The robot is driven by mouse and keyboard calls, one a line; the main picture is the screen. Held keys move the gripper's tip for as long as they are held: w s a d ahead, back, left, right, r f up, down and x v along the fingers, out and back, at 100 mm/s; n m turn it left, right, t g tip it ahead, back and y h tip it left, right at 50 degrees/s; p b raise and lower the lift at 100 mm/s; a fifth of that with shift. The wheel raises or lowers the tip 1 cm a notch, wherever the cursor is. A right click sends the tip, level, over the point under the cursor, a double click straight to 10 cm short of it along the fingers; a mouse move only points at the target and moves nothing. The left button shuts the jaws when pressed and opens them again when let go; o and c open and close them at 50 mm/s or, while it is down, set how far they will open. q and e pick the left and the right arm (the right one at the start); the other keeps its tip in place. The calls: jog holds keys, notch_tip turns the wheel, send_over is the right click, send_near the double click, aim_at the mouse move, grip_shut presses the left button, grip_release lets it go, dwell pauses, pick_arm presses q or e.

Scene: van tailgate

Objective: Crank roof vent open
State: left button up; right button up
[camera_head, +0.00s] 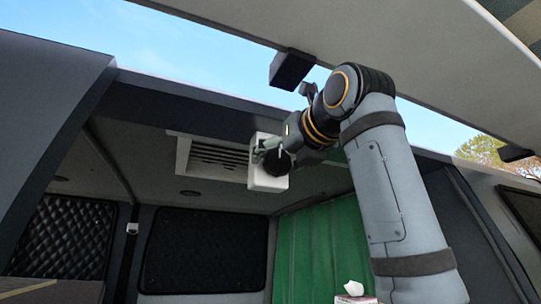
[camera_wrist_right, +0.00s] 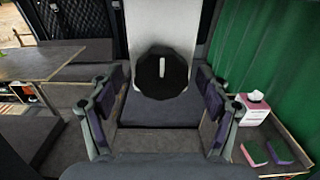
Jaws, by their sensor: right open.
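The roof vent (camera_head: 215,160) is a pale slatted panel in the van's ceiling. A white box (camera_head: 265,182) hangs at its right end and bears a black round knob (camera_head: 276,163), partly hidden by my gripper. In the right wrist view the knob (camera_wrist_right: 150,77) is a dark disc with an upright white mark, in front of the white box (camera_wrist_right: 162,28). My right gripper (camera_head: 279,150) is up at the knob. Its fingers (camera_wrist_right: 157,90) are spread to the left and right of the knob; I cannot tell whether they touch it. My left gripper is not in view.
The raised tailgate (camera_head: 400,35) and the van's roof edge (camera_head: 190,97) are close to my right arm. A green curtain (camera_head: 315,250) hangs below the vent. In the wrist view, a table (camera_wrist_right: 45,62) is at left and a tissue box (camera_wrist_right: 255,110) at right.

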jog(key=c, duration=1.2)
jog(key=shift+o, duration=0.2)
